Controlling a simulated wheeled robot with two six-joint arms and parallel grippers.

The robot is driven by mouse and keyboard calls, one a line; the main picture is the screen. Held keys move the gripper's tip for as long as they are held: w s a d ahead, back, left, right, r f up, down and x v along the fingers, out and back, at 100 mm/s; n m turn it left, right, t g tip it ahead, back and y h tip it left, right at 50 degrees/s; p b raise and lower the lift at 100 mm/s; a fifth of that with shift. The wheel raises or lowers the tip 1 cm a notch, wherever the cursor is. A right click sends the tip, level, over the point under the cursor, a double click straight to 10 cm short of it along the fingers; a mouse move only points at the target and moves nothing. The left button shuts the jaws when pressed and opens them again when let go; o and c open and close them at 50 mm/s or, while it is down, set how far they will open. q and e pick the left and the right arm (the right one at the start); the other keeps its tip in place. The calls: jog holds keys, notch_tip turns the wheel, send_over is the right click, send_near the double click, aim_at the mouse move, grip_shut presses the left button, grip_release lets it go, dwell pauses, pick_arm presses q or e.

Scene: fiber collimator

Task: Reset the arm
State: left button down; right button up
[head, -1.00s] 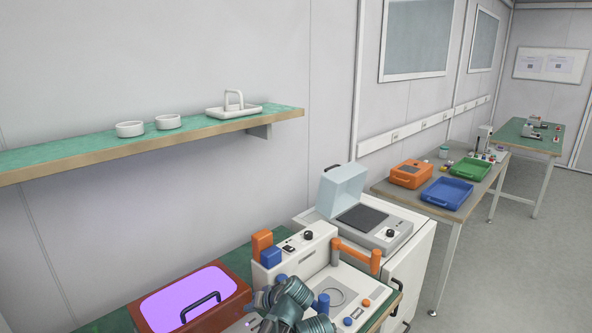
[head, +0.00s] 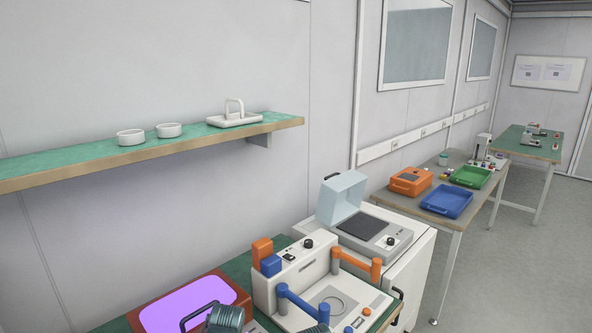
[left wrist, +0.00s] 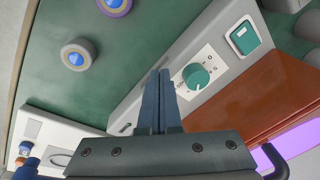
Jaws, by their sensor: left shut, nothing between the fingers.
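My left gripper (left wrist: 160,85) is shut and empty in the left wrist view, its two dark fingers together. It is above the bench near a light panel (left wrist: 195,75) with a teal knob; no contact can be made out. In the head view only ribbed grey-green parts of my arm show at the bottom edge, and the gripper itself is out of frame. The white device (head: 300,265) on the bench carries a blue lever arm (head: 300,302) and an orange lever arm (head: 355,262). My right gripper is not in view.
A red-brown box (head: 235,287) with a glowing purple top and black handle sits left of the device. A shelf (head: 200,143) with white dishes is above. Two round blue-topped pieces, one a grey one (left wrist: 77,58), are on the green surface. A grey instrument (head: 375,225) stands behind.

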pick_arm(q)
jog(key=s, duration=0.1)
jog(key=s+d+h, duration=0.1)
jog(key=shift+s+f+m+h, duration=0.1)
jog(key=shift+s+m+h, duration=0.2)
jog(key=shift+s, duration=0.1)
jog(key=s+d+r+m+g+y+p, duration=0.1)
jog(key=s+d+m, duration=0.2)
jog(key=d, duration=0.7)
jog(key=s, duration=0.2)
jog(key=shift+s+m, duration=0.3)
